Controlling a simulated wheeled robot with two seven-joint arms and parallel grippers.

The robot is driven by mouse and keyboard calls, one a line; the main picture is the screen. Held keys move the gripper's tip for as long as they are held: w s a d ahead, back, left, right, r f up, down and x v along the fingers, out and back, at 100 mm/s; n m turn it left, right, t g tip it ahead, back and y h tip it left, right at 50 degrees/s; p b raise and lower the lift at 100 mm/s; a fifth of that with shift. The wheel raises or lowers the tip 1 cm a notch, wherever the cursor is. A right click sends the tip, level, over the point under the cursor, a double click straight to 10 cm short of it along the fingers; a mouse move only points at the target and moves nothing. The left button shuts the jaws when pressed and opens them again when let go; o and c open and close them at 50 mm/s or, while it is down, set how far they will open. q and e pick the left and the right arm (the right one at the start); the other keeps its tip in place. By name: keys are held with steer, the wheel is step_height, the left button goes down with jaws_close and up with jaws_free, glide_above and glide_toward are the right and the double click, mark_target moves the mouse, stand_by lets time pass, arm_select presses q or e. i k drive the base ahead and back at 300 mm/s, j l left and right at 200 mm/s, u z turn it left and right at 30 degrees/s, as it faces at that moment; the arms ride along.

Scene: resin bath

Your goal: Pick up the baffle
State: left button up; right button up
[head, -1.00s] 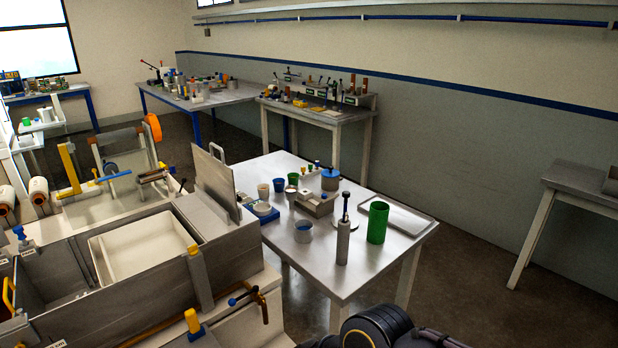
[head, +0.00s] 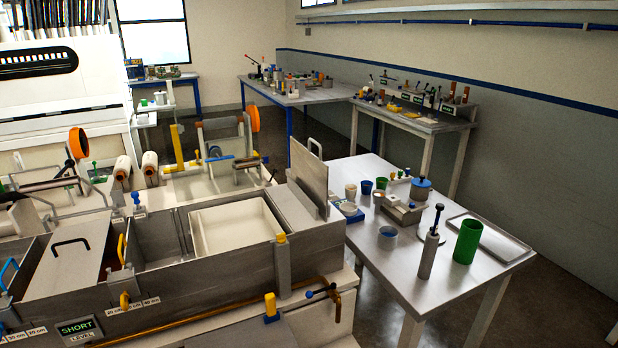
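A flat grey plate (head: 309,180) with a pale loop handle (head: 316,148) stands upright at the right end of the resin bath (head: 200,279), beside the metal table; it is the likeliest baffle, though no label shows on it. A yellow handle (head: 122,250) and a blue handle (head: 8,273) stick up at the bath's left part; what they are fixed to is mostly hidden. A grey panel with a black handle (head: 70,262) lies sloping there too. Neither of my grippers is in view.
The metal table (head: 400,262) on the right holds a green cup (head: 467,242), a grey bottle (head: 428,256), a tray (head: 490,242) and several small pots. A white tub (head: 235,226) sits in the bath. Dark floor shows at the lower right.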

mark_target(309, 172)
steer(key=i+l, duration=0.2)
steer(key=l, duration=0.15)
steer(key=i+l+u, duration=0.1)
steer(key=l, duration=0.25)
steer(key=i+l, duration=0.25)
steer(key=i+l+u, duration=0.15)
steer(key=l, duration=0.3)
